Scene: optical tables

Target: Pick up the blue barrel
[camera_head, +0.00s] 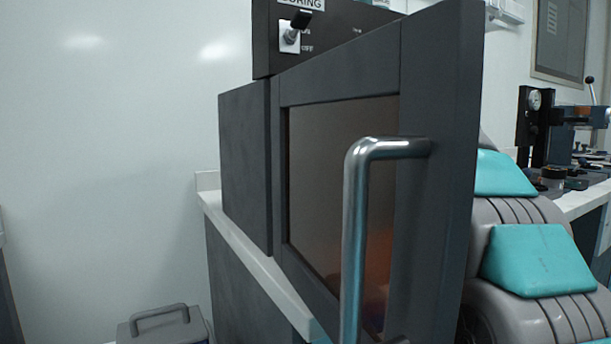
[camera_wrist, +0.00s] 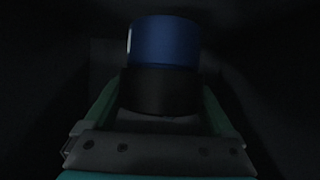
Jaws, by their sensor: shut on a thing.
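In the wrist view, the blue barrel (camera_wrist: 165,41) is a short blue cylinder with a black lower part (camera_wrist: 160,92). A pale mark shows at its left edge. My gripper (camera_wrist: 161,98) is shut on it, with one teal finger on each side of the black part. The surroundings there are very dark, and I cannot tell whether the barrel touches a surface below. In the head view the barrel and my gripper are hidden behind the dark open door (camera_head: 437,200) of a box-like chamber. Part of my grey and teal arm shows right of the door.
The chamber (camera_head: 245,165) stands on a white-topped bench (camera_head: 262,268). The door's metal handle (camera_head: 355,240) juts toward me. A control box (camera_head: 330,28) sits on top. A grey handled case (camera_head: 165,326) is at the lower left. Optical equipment (camera_head: 550,130) stands on a table at the right.

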